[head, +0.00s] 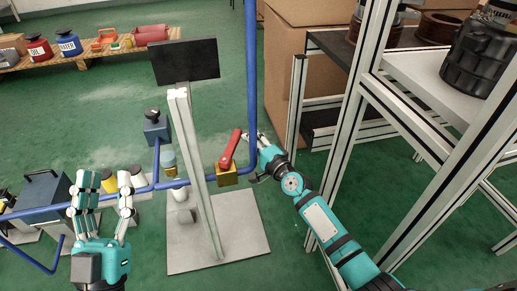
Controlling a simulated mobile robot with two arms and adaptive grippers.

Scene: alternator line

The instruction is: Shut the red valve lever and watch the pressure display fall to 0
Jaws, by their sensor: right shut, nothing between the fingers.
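The red valve lever (231,146) stands steeply on a brass valve body (227,177), its free end up and slightly to the right. The valve sits on the blue pipe (252,80). My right gripper (250,142) is shut and empty, just right of the lever; I cannot tell whether it touches it. The pressure display (186,62) is a dark panel on a pale post above and left of the valve; no reading shows on it. My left gripper (103,182) is open and empty at the lower left, in front of the pipework.
The post stands on a grey base plate (240,240). A metal-framed shelf (375,100) and cardboard boxes (290,65) stand to the right of the valve. A low wooden bench (100,48) with red and blue containers is at the back left.

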